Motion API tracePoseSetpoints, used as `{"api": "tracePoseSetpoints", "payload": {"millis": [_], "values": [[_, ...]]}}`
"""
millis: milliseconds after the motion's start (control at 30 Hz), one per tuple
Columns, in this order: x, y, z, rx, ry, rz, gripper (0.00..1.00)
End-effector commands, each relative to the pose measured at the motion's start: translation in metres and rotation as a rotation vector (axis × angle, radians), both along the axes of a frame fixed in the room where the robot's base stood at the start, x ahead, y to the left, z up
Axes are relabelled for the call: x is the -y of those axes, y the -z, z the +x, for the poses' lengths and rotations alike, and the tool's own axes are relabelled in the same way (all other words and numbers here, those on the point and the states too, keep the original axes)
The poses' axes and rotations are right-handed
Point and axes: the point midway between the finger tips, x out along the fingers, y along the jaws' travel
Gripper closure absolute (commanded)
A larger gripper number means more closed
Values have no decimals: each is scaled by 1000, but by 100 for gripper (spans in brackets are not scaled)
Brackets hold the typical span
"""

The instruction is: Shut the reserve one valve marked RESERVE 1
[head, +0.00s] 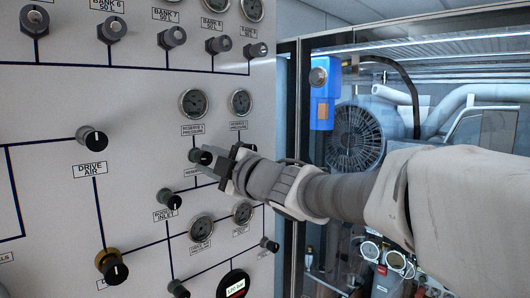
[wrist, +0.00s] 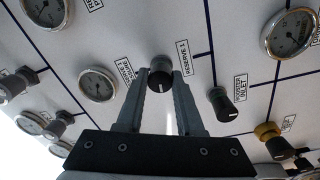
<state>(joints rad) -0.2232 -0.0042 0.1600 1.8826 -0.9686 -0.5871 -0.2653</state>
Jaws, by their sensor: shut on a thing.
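The RESERVE 1 valve is a dark round knob (head: 202,157) on the grey panel, below a gauge labelled reserve 1 pressure. In the wrist view the knob (wrist: 160,66) stands beside its RESERVE 1 label (wrist: 183,58). My gripper (head: 212,161) reaches in from the right. In the wrist view my gripper (wrist: 160,80) has one finger on each side of the knob and is shut on it. The arm and gripper hide part of the knob and label in the head view.
The booster inlet knob (head: 169,199) sits just below and left of my gripper. The reserve 1 gauge (head: 193,103) is above it. The drive air knob (head: 92,139) is farther left. An open frame with machinery, including a fan (head: 355,137), lies right of the panel.

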Motion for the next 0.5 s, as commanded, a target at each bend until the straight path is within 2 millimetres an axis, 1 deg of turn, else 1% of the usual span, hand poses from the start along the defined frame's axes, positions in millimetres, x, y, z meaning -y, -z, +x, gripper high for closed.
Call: {"api": "tracePoseSetpoints", "payload": {"millis": [500], "values": [[-1, 3, 0, -375, 1, 313, 100]]}}
